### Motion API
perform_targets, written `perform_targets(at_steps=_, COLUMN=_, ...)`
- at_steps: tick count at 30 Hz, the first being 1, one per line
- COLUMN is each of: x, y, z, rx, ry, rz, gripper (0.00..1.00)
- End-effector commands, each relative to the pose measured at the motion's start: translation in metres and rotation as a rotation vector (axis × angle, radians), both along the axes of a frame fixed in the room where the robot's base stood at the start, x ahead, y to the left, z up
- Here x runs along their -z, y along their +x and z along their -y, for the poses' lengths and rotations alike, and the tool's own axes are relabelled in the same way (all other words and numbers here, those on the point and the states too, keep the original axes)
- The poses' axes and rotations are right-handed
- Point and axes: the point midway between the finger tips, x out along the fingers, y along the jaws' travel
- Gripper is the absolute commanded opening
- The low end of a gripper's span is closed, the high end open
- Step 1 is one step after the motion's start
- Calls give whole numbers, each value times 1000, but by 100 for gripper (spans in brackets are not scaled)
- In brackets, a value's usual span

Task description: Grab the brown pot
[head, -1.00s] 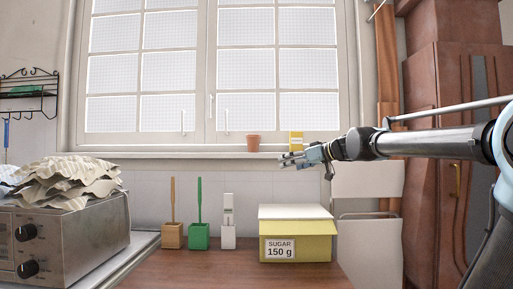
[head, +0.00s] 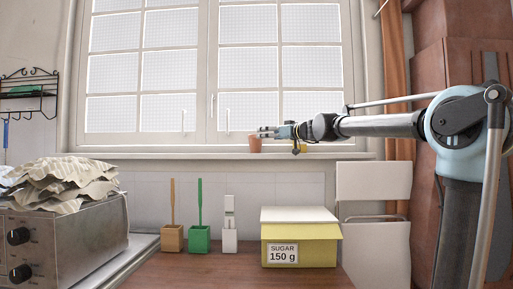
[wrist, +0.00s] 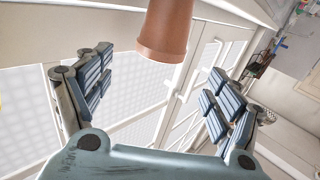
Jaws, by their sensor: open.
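The brown pot (head: 255,146) is a small terracotta flowerpot on the window sill, in front of the window. In the wrist view the pot (wrist: 165,32) shows at the top centre, ahead of my fingers and roughly midway between them, with its upper part cut off by the frame edge. My gripper (head: 266,132) is open and empty at the pot's upper right in the head view. In the wrist view its two padded fingers (wrist: 155,88) stand wide apart. I cannot tell from the head view how far the fingertips are from the pot.
A yellow item (head: 300,148) sits on the sill just under my gripper, partly hidden. Below are a yellow sugar box (head: 315,252), brown, green and white brush holders (head: 199,238), and an appliance (head: 75,240) with crumpled paper. The sill left of the pot is clear.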

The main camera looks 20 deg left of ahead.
Motion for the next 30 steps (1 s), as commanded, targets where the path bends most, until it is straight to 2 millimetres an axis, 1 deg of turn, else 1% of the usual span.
perform_targets(at_steps=1, x=0, y=4, z=-8, rx=-2, ry=0, rz=0, gripper=84)
perform_targets(at_steps=6, x=0, y=14, z=-25, rx=-1, ry=0, rz=0, gripper=84)
perform_targets(at_steps=17, x=2, y=23, z=-39, rx=-1, ry=0, rz=0, gripper=84)
perform_targets(at_steps=25, x=5, y=40, z=-68, rx=-3, ry=0, rz=0, gripper=84)
perform_targets(at_steps=30, x=5, y=45, z=-76, rx=-2, ry=0, rz=0, gripper=84)
